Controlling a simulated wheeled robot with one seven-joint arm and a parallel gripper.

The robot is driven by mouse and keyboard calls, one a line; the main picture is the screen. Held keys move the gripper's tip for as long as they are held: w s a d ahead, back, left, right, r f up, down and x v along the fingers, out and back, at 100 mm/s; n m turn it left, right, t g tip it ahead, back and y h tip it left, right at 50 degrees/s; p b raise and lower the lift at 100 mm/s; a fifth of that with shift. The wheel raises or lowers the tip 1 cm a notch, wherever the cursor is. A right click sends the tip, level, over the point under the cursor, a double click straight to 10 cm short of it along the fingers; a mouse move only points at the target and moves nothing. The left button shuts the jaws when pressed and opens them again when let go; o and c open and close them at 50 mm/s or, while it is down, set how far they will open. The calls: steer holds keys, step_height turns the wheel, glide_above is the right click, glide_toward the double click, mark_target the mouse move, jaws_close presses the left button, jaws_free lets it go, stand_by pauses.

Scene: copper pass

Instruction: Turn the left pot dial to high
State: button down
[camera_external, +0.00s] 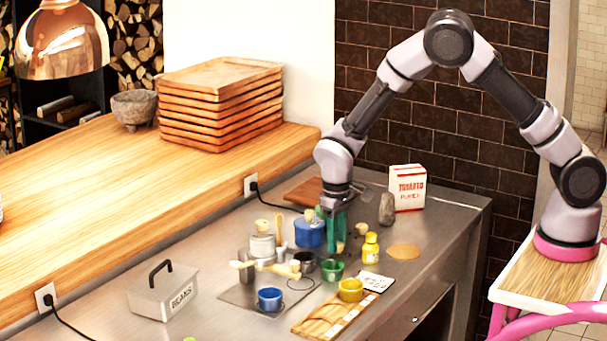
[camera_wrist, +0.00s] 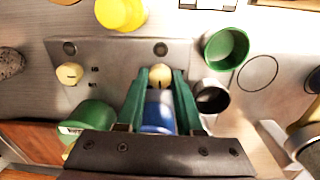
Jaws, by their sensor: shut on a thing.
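My gripper (camera_external: 337,238) reaches straight down over the metal counter, among the small pots. In the wrist view its two green fingers (camera_wrist: 160,85) are shut on a cream knob, the left pot dial (camera_wrist: 158,73). Its pointer and setting are too small to read. A second cream dial (camera_wrist: 70,74) sits on the same steel panel (camera_wrist: 115,62); it also shows in the external view (camera_external: 361,228). The blue pot (camera_external: 310,233) stands beside the gripper and shows between the fingers in the wrist view (camera_wrist: 158,115). A green pot (camera_wrist: 90,120) is partly hidden behind the gripper.
A black cup (camera_external: 304,262) and a green cup (camera_external: 332,269) stand close to the gripper. A yellow bottle (camera_external: 371,250), a grey stone (camera_external: 387,208) and a tomato box (camera_external: 408,188) stand to the right.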

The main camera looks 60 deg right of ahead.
steer(key=m, duration=0.6)
steer(key=shift+w+r, duration=0.15)
steer(key=shift+w, duration=0.1)
steer(key=shift+m, duration=0.3)
steer(key=c, duration=0.8)
jaws_free()
steer(key=shift+c, duration=0.2)
steer(key=o, duration=0.3)
steer(key=shift+s, duration=0.1)
step_height(320, 180, up, 11)
steer(key=shift+w+a, duration=0.15)
steer(key=shift+w, duration=0.05)
